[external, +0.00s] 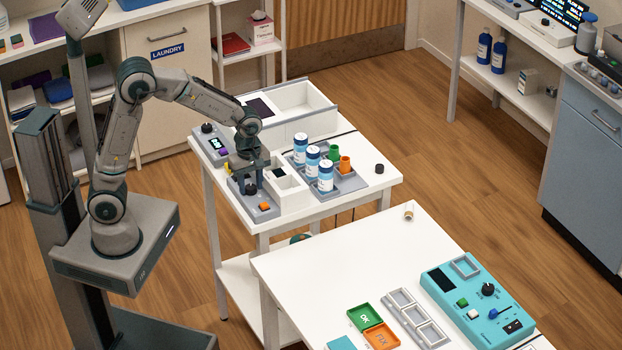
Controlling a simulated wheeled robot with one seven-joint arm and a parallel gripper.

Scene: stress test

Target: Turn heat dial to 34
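Several black dials are in view, and no label I can read marks one as heat. One black knob (251,189) is on a grey panel (240,204) at the front left of the white table. My gripper (248,180) points down right at this knob, with its fingers around or just above it; I cannot tell whether they touch it. Another dial (207,127) is on a grey unit with a small lit green display (215,143). A third dial (488,289) is on a teal box (463,306) on the nearer table. No number is readable.
An orange button (265,207) sits beside the knob. White open boxes (290,193) and blue-white bottles (326,175) in a grey tray stand close on the right of my gripper. A loose black cap (379,168) lies near the table's right edge.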

